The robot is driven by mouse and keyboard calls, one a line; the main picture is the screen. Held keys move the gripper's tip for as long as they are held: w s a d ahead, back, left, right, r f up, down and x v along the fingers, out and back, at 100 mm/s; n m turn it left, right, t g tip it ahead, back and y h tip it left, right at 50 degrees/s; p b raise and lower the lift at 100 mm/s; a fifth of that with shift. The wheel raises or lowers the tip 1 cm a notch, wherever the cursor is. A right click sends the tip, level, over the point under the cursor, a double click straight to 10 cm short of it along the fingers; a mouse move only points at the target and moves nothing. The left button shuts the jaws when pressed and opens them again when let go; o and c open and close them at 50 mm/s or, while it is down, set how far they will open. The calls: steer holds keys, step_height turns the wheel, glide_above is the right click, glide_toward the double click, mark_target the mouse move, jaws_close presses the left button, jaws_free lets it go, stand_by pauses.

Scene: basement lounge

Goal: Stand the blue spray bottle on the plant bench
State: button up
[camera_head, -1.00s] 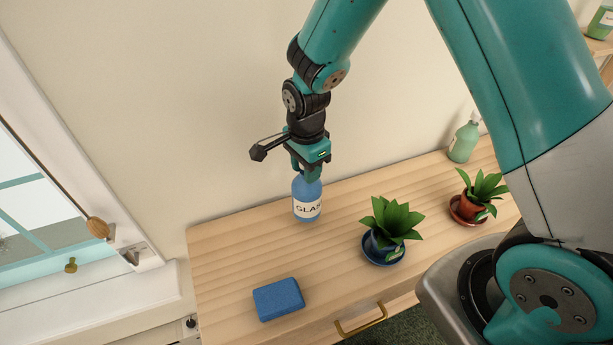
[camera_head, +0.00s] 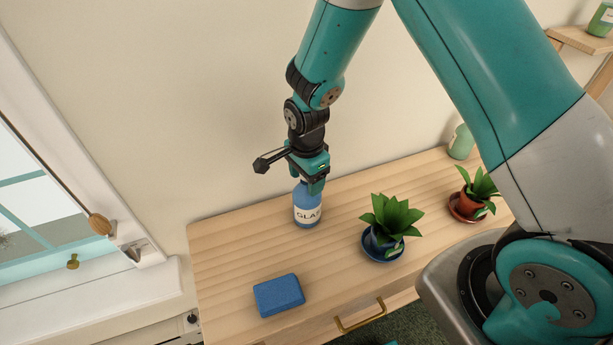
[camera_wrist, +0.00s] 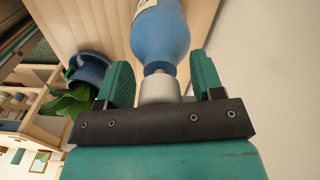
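The blue spray bottle (camera_head: 308,210) with a white label stands upright on the wooden plant bench (camera_head: 235,260), near its back edge by the wall. My gripper (camera_head: 309,187) is directly above it, pointing down, with its fingers around the bottle's top. In the wrist view, the open fingers (camera_wrist: 162,82) are on either side of the bottle's pale top (camera_wrist: 158,88), with a gap on each side. The bottle's blue body (camera_wrist: 160,38) shows beyond the fingertips. The head view hides the bottle's top behind the gripper.
A blue sponge (camera_head: 279,295) lies at the bench's front left. A plant in a blue pot (camera_head: 383,243) and one in a red pot (camera_head: 466,206) stand to the right. A green bottle (camera_head: 461,143) is at the back right. A window (camera_head: 35,215) is at left.

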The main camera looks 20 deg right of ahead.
step_height(320, 180, up, 12)
steer(key=b, duration=0.2)
steer(key=shift+f+b, duration=0.1)
steer(key=shift+b, duration=0.2)
steer(key=s+a+r+n+y, duration=0.2)
steer(key=s+r+n, duration=0.4)
steer(key=s+n, duration=0.5)
steer(key=s+a+r+n+y, duration=0.2)
steer(key=s+r+n, duration=0.4)
steer(key=s+n, duration=0.5)
steer(key=shift+r, duration=0.2)
